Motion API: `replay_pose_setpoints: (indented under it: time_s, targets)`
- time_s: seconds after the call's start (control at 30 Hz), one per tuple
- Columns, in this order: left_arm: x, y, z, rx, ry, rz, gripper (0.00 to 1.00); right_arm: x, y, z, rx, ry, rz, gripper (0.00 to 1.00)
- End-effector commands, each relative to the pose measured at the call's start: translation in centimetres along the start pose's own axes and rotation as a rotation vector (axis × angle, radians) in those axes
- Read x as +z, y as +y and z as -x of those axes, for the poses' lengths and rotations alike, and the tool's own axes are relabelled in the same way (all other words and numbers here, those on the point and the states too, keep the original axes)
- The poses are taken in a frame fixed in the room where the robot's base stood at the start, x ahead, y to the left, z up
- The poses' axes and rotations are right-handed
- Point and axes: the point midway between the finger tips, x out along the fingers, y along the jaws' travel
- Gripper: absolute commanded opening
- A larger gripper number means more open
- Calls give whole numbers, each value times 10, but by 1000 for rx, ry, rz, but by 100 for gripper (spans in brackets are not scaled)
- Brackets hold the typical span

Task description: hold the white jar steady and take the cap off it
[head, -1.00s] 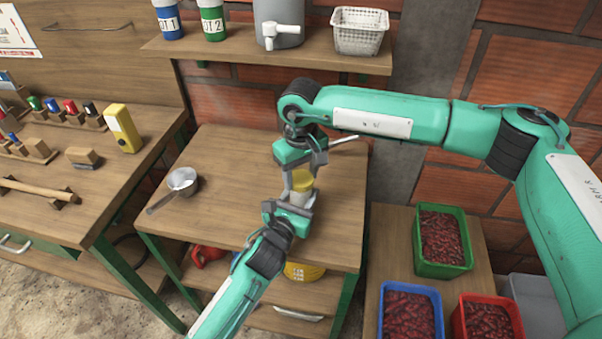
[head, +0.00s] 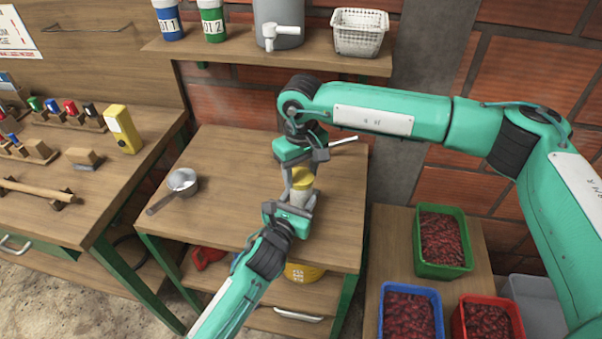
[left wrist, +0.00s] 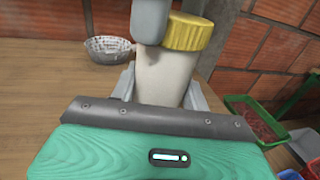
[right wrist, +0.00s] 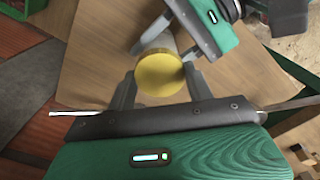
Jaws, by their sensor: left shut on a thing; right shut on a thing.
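The white jar (head: 299,197) is upright above the wooden table, with its yellow ribbed cap (head: 303,178) on top. My left gripper (head: 291,208) is shut around the jar's body; in the left wrist view its fingers flank the white jar (left wrist: 165,76). My right gripper (head: 302,172) comes from above and is shut on the cap. In the right wrist view the round cap (right wrist: 160,74) sits between its fingertips. The left wrist view shows the cap (left wrist: 188,32) at the jar's top, with a right finger in front of it. The jar's base is hidden by my left gripper.
A metal saucepan (head: 182,180) stands on the table (head: 235,150) to the left. A shelf (head: 230,52) behind holds two tins, a grey tank and a white basket (head: 360,32).

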Motion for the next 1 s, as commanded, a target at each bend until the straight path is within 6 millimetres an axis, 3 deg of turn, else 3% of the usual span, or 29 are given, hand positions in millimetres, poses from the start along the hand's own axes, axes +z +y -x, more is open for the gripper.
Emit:
replay_pose_setpoints:
  time_s: [0.73,1.0]
  targets:
    - [0,0,0,0,1,0,0,0,0,15,1,1,0,25]
    - [-1,0,0,0,1,0,0,0,0,45,1,2,0,25]
